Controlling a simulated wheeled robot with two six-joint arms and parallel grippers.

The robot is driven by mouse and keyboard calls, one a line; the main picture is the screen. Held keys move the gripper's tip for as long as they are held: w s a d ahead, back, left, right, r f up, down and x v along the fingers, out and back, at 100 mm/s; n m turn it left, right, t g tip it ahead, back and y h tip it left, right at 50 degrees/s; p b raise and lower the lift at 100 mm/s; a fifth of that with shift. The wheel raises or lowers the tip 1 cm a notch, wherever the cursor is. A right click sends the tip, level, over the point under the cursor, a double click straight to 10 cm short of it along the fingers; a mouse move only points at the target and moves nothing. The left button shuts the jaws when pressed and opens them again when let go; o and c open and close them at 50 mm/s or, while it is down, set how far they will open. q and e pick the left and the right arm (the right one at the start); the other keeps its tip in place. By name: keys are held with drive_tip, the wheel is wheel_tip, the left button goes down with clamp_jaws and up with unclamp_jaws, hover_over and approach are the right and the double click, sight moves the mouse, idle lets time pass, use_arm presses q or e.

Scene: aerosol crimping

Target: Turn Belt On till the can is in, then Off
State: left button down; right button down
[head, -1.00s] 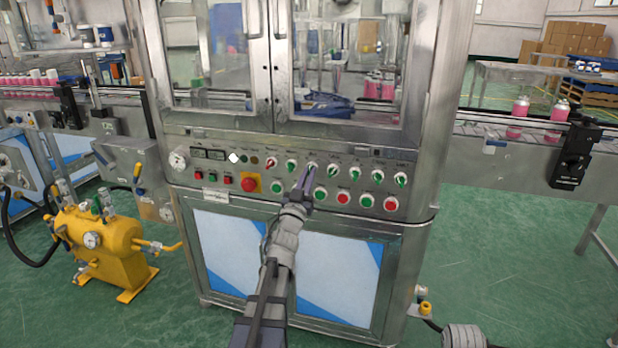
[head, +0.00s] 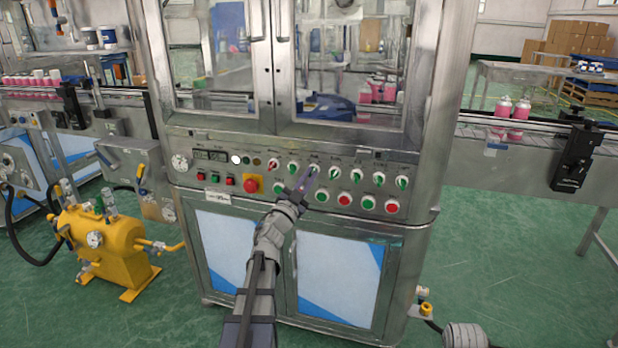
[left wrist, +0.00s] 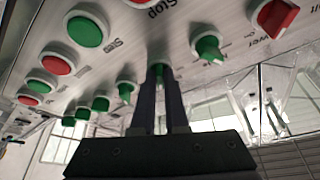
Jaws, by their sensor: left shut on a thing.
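The control panel (head: 228,180) on the machine front carries rows of knobs, buttons and lamps. My left gripper (head: 306,180) reaches up to a green selector knob in the upper row and is shut on it. In the left wrist view the two dark fingers (left wrist: 159,85) close around this green knob (left wrist: 158,70), which they partly hide; its label cannot be read. Two pink cans (head: 518,112) stand close together on the belt (head: 470,126) right of the machine. More pink cans (head: 376,90) show behind the machine's glass. My right gripper is not in view.
Neighbouring green knobs (head: 335,175) and a red knob (head: 273,163) sit close beside the held one. Below are green and red buttons (head: 391,207) and a red emergency button (head: 250,186). A yellow tank (head: 105,250) stands on the floor at left.

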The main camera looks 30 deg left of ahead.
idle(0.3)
use_arm(q)
drive_tip(key=c, duration=0.9)
unclamp_jaws()
drive_tip(key=shift+c, duration=0.2)
drive_tip(key=b+v, duration=0.2)
drive_tip(key=v, duration=0.5)
drive_tip(key=shift+s+b, duration=0.3)
drive_tip(key=shift+s, duration=0.05)
drive_tip(key=shift+f, duration=0.15)
